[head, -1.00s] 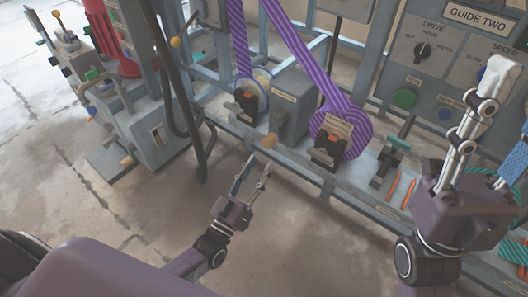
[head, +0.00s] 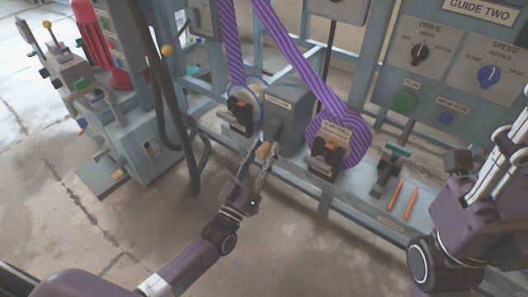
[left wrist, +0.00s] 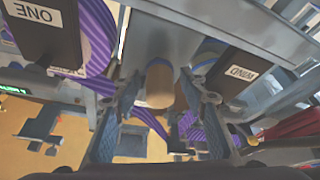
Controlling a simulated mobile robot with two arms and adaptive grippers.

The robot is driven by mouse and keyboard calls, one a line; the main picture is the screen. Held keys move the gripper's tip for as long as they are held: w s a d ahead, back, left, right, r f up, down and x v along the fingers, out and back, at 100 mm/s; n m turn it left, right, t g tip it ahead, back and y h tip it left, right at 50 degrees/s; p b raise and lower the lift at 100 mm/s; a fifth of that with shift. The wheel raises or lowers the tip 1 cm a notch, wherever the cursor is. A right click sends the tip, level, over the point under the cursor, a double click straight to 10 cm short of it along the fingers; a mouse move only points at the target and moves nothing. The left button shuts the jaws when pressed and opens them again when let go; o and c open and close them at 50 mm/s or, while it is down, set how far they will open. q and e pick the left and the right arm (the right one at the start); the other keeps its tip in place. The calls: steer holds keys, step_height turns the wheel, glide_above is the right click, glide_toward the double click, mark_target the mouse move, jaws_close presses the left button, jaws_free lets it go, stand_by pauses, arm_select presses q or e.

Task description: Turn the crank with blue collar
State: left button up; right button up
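A short wooden crank handle (head: 264,150) sticks out below the grey gearbox (head: 288,112), between the two spools. It also shows as a tan cylinder in the left wrist view (left wrist: 160,84). My left gripper (head: 261,153) is open, with one finger on each side of the handle. In the left wrist view its fingers (left wrist: 160,108) stand apart, with gaps between them and the handle. My right gripper (head: 512,152) is at the right edge, partly cut off, and I cannot see what lies between its fingers.
A purple striped spool (head: 356,138) stands right of the gearbox, with a black latch block (head: 325,160) in front. Another latch block (head: 240,116) is on the left. The control panel (head: 440,70) is at the upper right. Open floor (head: 120,240) lies at the lower left.

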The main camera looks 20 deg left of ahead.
arm_select(q)
jaws_close()
steer(key=shift+a, duration=0.1)
stand_by(0.4)
